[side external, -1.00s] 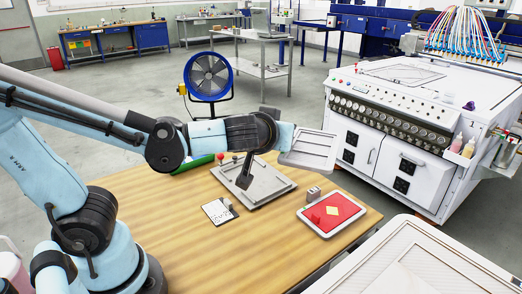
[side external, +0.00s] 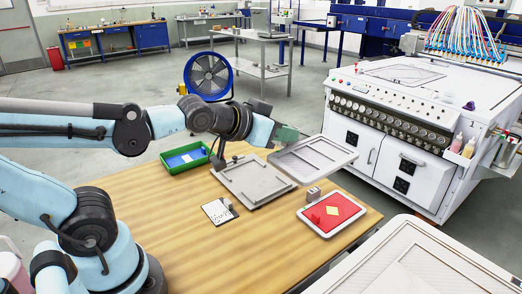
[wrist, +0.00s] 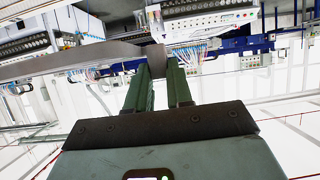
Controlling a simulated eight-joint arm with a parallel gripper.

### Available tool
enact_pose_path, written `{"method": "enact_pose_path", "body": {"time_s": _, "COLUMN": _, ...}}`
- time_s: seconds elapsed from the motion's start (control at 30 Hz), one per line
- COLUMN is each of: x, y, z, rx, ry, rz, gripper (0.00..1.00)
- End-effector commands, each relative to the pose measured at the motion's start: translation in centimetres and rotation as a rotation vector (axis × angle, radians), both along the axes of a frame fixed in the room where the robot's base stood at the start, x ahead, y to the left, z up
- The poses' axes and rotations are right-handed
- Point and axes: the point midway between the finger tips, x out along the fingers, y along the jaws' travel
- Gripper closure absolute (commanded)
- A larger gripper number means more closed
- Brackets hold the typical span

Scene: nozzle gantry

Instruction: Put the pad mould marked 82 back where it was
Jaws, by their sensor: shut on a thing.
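My gripper (side external: 297,137) is shut on the edge of a grey, shallow, rectangular pad mould (side external: 315,157). It holds the mould tilted in the air, beyond the table's far right edge in the side view. No number can be read on it. In the wrist view my gripper's green fingers (wrist: 165,72) pinch a grey edge of the mould (wrist: 95,63). A larger grey plate (side external: 255,182) lies on the table, left of and below the held mould in the picture. A white-rimmed tray (side external: 304,212) with a red pad and yellow diamond lies at front right.
A green bin (side external: 170,166) with blue and white contents stands at the table's back left. A card (side external: 213,214) lies near the middle, and a small grey block (side external: 313,195) stands by the red pad tray. A white machine (side external: 385,150) stands right. The table's front left is clear.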

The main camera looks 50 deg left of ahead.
Motion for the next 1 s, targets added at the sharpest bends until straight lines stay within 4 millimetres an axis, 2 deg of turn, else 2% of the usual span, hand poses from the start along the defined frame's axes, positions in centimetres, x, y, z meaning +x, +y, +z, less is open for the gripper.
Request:
{"method": "enact_pose_path", "body": {"time_s": 0.13, "x": 0.1, "y": 0.3, "z": 0.8, "rx": -0.001, "ry": -0.001, "rz": -0.014, "gripper": 1.00}}
{"method": "enact_pose_path", "body": {"time_s": 0.23, "x": -0.3, "y": 0.4, "z": 0.5, "rx": -0.001, "ry": -0.001, "rz": -0.020, "gripper": 1.00}}
{"method": "enact_pose_path", "body": {"time_s": 0.57, "x": -3.3, "y": 0.4, "z": -3.2, "rx": 0.000, "ry": -0.001, "rz": -0.022, "gripper": 1.00}}
{"method": "enact_pose_path", "body": {"time_s": 1.0, "x": -3.4, "y": 0.4, "z": -3.4, "rx": 0.000, "ry": 0.000, "rz": -0.022, "gripper": 1.00}}
